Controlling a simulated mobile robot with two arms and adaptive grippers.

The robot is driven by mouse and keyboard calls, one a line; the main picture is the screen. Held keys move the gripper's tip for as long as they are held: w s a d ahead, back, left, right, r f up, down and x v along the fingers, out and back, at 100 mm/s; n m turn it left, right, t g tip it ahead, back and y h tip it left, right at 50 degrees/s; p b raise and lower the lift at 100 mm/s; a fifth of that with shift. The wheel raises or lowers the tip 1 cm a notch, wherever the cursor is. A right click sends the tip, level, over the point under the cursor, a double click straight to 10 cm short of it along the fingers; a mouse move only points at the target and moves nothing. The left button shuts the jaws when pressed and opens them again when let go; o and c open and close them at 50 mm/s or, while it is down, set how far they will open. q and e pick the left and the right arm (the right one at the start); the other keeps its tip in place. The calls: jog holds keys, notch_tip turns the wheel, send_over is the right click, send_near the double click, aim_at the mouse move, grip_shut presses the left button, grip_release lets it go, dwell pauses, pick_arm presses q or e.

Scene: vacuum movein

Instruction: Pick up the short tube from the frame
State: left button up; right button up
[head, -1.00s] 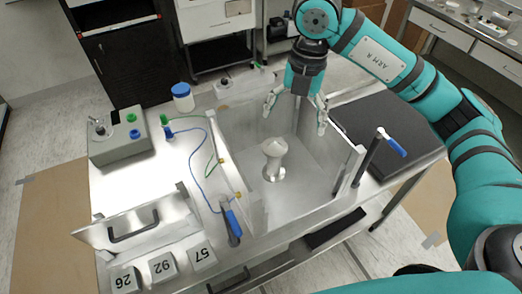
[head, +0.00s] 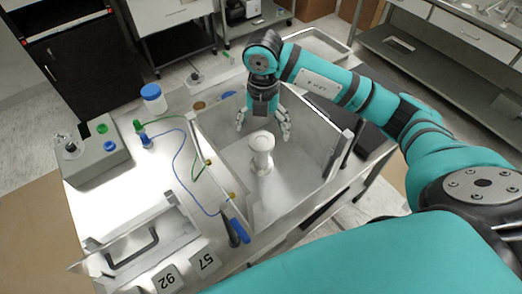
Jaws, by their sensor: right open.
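A short pale tube (head: 261,143) with a wide flanged rim stands upright inside an open-topped metal chamber (head: 325,180). My right gripper (head: 263,129) hangs pointing down into the chamber. Its fingers are spread and empty, just behind and above the tube's rim in the head view. One finger shows to each side of the tube; I cannot tell the exact gap in depth. No separate frame around the tube can be made out. My left gripper is not in view.
A grey control box (head: 97,158), a white jar with a blue lid (head: 153,98) and blue and green cables lie left. A handled lid (head: 140,245) lies front left.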

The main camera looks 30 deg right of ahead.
aim_at(261, 140)
jog(key=shift+s+f, duration=0.1)
jog(key=shift+f, duration=0.45)
jog(key=shift+f+p, duration=0.35)
jog(key=shift+p, duration=0.2)
jog(key=f+p, duration=0.1)
jog(key=f, duration=0.2)
jog(key=shift+a+f+p, duration=0.2)
jog(key=shift+f+p, duration=0.15)
jog(key=shift+p, duration=0.05)
jog(key=shift+f, duration=0.4)
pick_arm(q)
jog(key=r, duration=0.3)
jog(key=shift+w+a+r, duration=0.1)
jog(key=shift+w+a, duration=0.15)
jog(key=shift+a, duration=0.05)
pick_arm(e)
jog(key=shift+c, duration=0.2)
jog(key=c, duration=1.6)
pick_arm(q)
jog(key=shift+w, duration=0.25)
pick_arm(e)
jog(key=shift+w+r, duration=0.1)
jog(key=shift+w, duration=0.1)
jog(key=shift+c, duration=0.7)
